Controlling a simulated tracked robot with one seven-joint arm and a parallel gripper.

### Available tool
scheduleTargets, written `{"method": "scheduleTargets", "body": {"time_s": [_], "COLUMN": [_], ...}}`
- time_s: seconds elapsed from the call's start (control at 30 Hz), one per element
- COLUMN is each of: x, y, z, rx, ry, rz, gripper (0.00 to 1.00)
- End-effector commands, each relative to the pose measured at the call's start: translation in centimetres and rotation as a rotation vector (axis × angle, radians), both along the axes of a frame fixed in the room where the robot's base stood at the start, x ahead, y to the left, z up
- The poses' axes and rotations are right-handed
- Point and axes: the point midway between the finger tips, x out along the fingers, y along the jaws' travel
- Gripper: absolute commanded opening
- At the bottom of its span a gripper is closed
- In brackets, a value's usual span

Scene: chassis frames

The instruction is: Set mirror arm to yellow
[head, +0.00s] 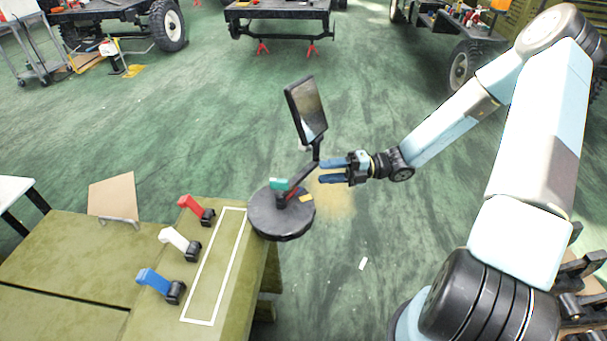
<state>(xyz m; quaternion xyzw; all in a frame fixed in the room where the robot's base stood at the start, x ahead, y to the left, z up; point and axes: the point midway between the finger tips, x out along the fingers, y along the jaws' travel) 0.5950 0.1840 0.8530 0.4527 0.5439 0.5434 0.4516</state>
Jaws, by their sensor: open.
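A black mirror (307,108) stands upright on a thin mirror arm (303,174). The arm rises to the right from the hub of a round black base (268,222). The base carries a teal mark (280,184), a red mark (293,191) and a yellow mark (306,198). The arm runs close to the red mark, to the left of the yellow one. My gripper (326,171) is open, with its blue fingers pointing left, just right of the arm's upper bend. I cannot tell whether a finger touches the arm.
The base overhangs the box's right edge. Green floor (200,120) is open behind; vehicles stand at the back.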

Motion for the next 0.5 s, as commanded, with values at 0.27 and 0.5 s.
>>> {"method": "scheduleTargets", "body": {"time_s": [0.27,0.5], "x": [-0.9,-1.3], "y": [4.6,6.7], "z": [0.0,0.0], "rx": [0.001,0.0], "ry": [0.001,0.0], "rz": [0.002,0.001], "gripper": [0.45,0.45]}}
